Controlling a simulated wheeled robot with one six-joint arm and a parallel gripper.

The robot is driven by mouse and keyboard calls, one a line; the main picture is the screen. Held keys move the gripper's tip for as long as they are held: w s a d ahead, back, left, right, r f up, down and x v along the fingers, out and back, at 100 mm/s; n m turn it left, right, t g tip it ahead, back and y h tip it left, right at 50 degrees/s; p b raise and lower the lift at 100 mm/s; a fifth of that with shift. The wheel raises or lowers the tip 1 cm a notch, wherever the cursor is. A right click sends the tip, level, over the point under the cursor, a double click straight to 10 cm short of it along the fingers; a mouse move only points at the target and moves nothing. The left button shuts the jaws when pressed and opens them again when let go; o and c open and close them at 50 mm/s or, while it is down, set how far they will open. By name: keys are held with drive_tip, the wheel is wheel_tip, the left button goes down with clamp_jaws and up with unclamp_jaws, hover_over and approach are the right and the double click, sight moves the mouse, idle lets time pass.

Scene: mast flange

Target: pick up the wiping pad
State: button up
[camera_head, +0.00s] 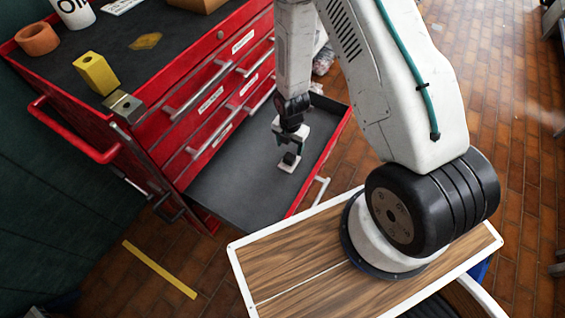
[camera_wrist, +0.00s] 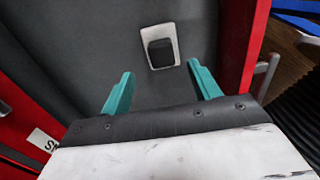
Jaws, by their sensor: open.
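The wiping pad is a small white plate with a black block-shaped grip on top. It lies on the dark floor of the open red drawer, in the head view (camera_head: 286,168) and in the wrist view (camera_wrist: 153,31). My gripper (camera_head: 290,143) is above the drawer, close to the pad. In the wrist view my gripper (camera_wrist: 160,68) shows two teal fingers spread apart with nothing between them. The pad appears just beyond the fingertips, between their lines. The exact height gap is hard to tell.
The drawer's right wall (camera_wrist: 246,45) runs near the right finger. The red cabinet's top holds a yellow block (camera_head: 97,74), a metal bracket (camera_head: 123,107), an orange ring (camera_head: 37,39) and a white can (camera_head: 73,13). The drawer floor around the pad is clear.

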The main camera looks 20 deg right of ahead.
sight(290, 156)
drive_tip(key=f, duration=0.7)
drive_tip(key=shift+s+f, duration=0.2)
drive_tip(key=shift+f, duration=0.05)
drive_tip(key=c, duration=1.1)
